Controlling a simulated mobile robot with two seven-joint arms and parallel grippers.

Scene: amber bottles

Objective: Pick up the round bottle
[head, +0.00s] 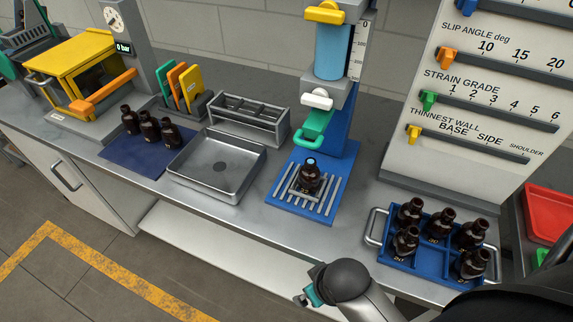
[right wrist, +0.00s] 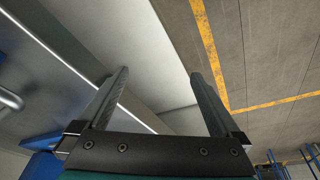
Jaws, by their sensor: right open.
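Several dark amber bottles with black necks show in the head view, and I cannot tell by shape which is the round one. One bottle (head: 310,177) stands upright on the slatted blue stand base (head: 290,208) in the middle. Several bottles (head: 440,230) stand in the blue tray (head: 402,264) at the right. Three bottles (head: 149,127) stand on a dark blue mat (head: 125,160) at the left. My right gripper (head: 308,297) is low in front of the bench, left of the tray. In the right wrist view it is open and empty (right wrist: 160,80). My left gripper is out of view.
An empty metal pan (head: 200,178) and a grey rack (head: 248,118) stand left of the stand. A tall panel with sliders (head: 490,90) rises behind the tray. The tray's metal handle (head: 374,228) faces left. Bare bench lies between stand and tray.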

